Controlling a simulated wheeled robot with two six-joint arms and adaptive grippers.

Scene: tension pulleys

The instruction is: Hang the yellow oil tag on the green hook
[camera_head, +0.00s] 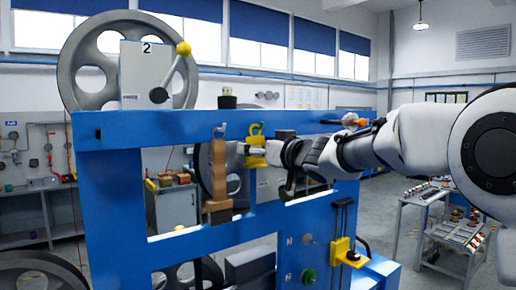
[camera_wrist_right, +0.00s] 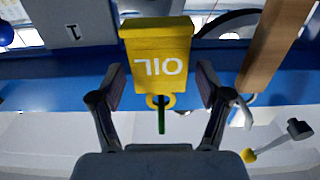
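The yellow oil tag (camera_head: 256,161) is at the blue frame's upper beam in the head view. The right wrist view shows it upside down, with its OIL lettering (camera_wrist_right: 160,45) and ring. A green hook (camera_wrist_right: 161,118) shows at the ring and appears to pass through it. My right gripper (camera_wrist_right: 160,78) is open, its two fingers apart on either side of the tag's ring end, with visible gaps. In the head view my right arm reaches in from the right, and its fingers are partly hidden near the tag. My left gripper is not in view.
A brown wooden block (camera_head: 218,172) hangs just left of the tag and also shows in the wrist view (camera_wrist_right: 268,45). The blue frame (camera_head: 110,190) stands close around the gripper. A yellow-knobbed lever (camera_head: 183,49) is above left. A parts cart (camera_head: 445,235) stands at right.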

